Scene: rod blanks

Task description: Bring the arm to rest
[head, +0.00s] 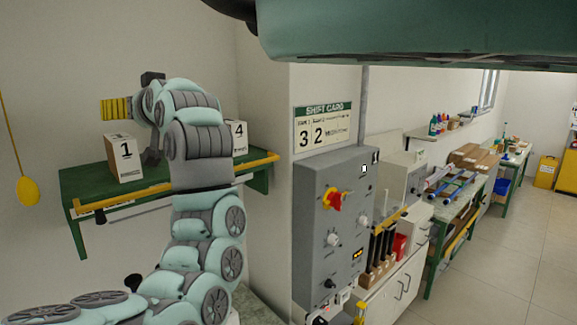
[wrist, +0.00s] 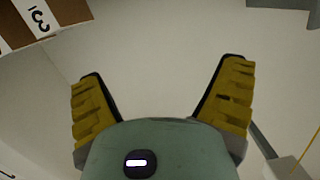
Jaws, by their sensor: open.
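My arm, in pale green and grey links, rises in the left half of the head view and bends over toward the green shelf. My gripper (head: 112,108) points left in the head view, above a white-and-brown box marked 1. In the wrist view my gripper (wrist: 163,75) has its two yellow ridged fingers spread wide, with nothing between them but pale wall.
The box marked 1 (head: 125,157) and a box marked 4 (head: 237,137) stand on the green shelf (head: 82,184). Right of my arm are a grey control panel (head: 335,225) and a shift card (head: 323,127). A workbench (head: 452,205) stands farther right, beside open floor.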

